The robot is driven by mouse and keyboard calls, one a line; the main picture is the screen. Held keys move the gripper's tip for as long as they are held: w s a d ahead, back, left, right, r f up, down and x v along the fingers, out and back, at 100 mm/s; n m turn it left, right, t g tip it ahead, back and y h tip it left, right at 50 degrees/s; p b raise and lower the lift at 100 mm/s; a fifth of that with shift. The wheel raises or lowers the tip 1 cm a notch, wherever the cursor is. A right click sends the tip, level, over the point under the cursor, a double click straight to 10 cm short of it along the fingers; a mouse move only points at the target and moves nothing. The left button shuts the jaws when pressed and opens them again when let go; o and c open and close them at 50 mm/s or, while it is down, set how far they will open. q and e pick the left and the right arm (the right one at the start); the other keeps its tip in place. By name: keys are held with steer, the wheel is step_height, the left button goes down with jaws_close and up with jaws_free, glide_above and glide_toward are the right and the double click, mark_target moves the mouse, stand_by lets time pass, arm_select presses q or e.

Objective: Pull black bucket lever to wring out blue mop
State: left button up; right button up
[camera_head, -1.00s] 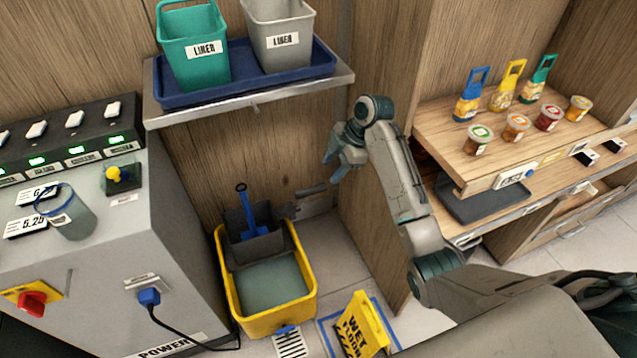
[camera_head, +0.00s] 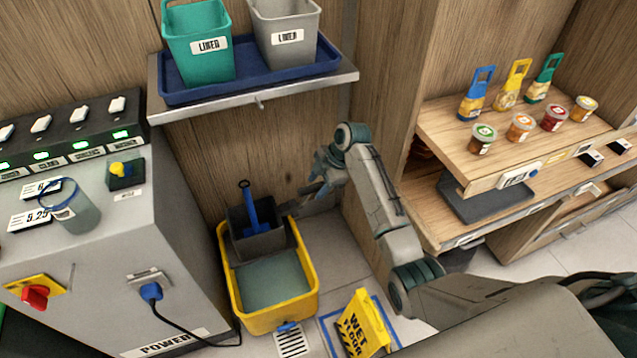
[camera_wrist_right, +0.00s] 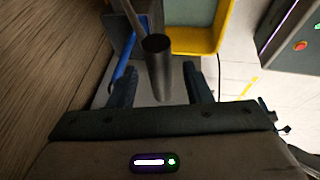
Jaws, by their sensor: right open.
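The yellow bucket (camera_head: 305,285) stands on the floor with grey water and a dark wringer (camera_head: 262,241) at its back. The blue mop (camera_head: 250,215) stands in the wringer. The black lever (camera_head: 294,210) sticks out from the wringer's right side. My right gripper (camera_head: 312,192) is at the lever, coming from the upper right. In the right wrist view, the lever's round dark end (camera_wrist_right: 157,44) points at the open right gripper (camera_wrist_right: 163,72), between the lines of its two fingers. I cannot tell whether they touch. The left gripper is out of view.
A shelf with a blue tray (camera_head: 335,62) holding green and grey bins hangs above the bucket. A grey machine (camera_head: 180,265) stands left. A yellow wet-floor sign (camera_head: 362,325) stands in front, and a wooden display shelf (camera_head: 470,165) is right.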

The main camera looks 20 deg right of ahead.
jaws_close()
steer(key=shift+s+f, duration=0.1)
steer(key=shift+s, duration=0.05)
